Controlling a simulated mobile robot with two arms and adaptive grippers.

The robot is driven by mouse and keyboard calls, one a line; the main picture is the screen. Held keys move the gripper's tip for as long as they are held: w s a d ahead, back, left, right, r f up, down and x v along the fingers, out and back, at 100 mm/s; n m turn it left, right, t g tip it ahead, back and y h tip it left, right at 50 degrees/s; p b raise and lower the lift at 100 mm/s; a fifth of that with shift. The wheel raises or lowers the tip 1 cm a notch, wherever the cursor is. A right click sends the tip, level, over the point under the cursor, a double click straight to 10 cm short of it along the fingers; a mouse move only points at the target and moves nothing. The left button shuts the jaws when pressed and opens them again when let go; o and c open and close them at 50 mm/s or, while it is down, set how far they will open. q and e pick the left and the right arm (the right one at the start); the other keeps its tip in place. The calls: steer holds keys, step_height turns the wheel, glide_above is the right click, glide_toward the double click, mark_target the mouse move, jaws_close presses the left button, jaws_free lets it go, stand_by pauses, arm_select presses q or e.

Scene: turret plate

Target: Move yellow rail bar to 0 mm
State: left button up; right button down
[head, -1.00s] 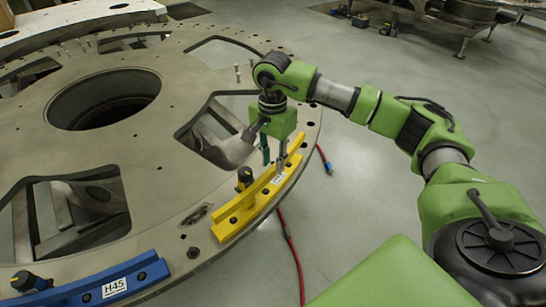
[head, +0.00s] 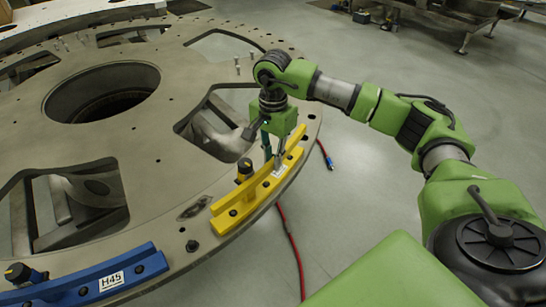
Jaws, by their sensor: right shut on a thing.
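The yellow rail bar (head: 240,206) lies along the near right rim of the round metal turret plate (head: 150,185). It has a black-topped knob (head: 244,169) on its inner side and a small white label near its far end. My right gripper (head: 273,160) points down over the far half of the bar, its fingers closed on it around the label. The fingertips and the label are partly hidden. Any scale marks are too small to read. My left gripper is not in view.
A blue rail bar (head: 100,283) marked H45 sits on the plate at the lower left. A bolt (head: 192,246) lies between the two bars. The plate has large cutouts and a round central hole (head: 100,93). A red hose (head: 289,235) hangs beside the rim.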

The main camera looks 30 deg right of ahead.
steer(key=shift+f+b, duration=1.25)
steer(key=shift+f, duration=0.3)
stand_by(1.0)
steer(key=c, duration=2.2)
jaws_free()
steer(key=shift+s+r, duration=0.1)
steer(key=shift+r+p, duration=2.15)
steer(key=shift+r, duration=1.45)
steer(key=shift+f, duration=0.15)
